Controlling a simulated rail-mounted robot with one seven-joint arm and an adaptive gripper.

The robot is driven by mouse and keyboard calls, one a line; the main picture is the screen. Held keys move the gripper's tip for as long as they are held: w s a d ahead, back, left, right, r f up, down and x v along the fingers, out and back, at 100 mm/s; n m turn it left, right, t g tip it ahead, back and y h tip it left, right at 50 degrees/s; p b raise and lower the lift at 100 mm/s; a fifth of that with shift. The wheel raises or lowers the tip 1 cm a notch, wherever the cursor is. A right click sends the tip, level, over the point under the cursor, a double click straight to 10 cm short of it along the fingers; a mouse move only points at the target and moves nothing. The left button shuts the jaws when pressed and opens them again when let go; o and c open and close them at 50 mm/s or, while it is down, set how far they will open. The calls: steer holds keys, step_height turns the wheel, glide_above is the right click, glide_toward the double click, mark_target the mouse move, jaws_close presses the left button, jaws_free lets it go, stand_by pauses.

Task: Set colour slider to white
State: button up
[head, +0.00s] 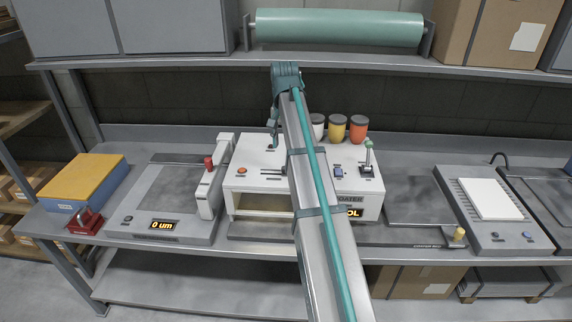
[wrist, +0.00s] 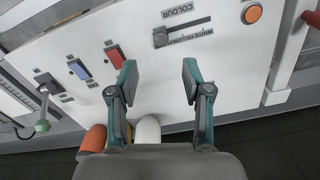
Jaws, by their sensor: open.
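The colour slider is a dark slot (wrist: 187,31) in the white machine top, marked COLOUR, with small print beside it that I cannot read surely. Its dark knob (wrist: 160,38) sits at the slot's left end in the wrist view, the end nearer the red switch. In the head view the slider (head: 268,172) lies at the machine's left part, its right end close to my arm. My gripper (wrist: 158,78) is open and empty above the machine top, its fingers either side of the knob's line but apart from it. In the head view my gripper (head: 273,137) is partly hidden by my arm.
Near the slider are an orange button (wrist: 252,13), a red switch (wrist: 115,57) and a blue switch (wrist: 79,69). A green-knobbed lever (head: 368,150) stands at the machine's right. White, yellow (head: 337,128) and orange (head: 358,130) cups stand behind. A shelf with a green roll (head: 340,27) hangs above.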

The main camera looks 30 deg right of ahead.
step_height(320, 180, down, 10)
steer(key=p, duration=0.2)
steer(key=shift+r+p, duration=0.25)
steer(key=shift+p, duration=0.15)
jaws_close()
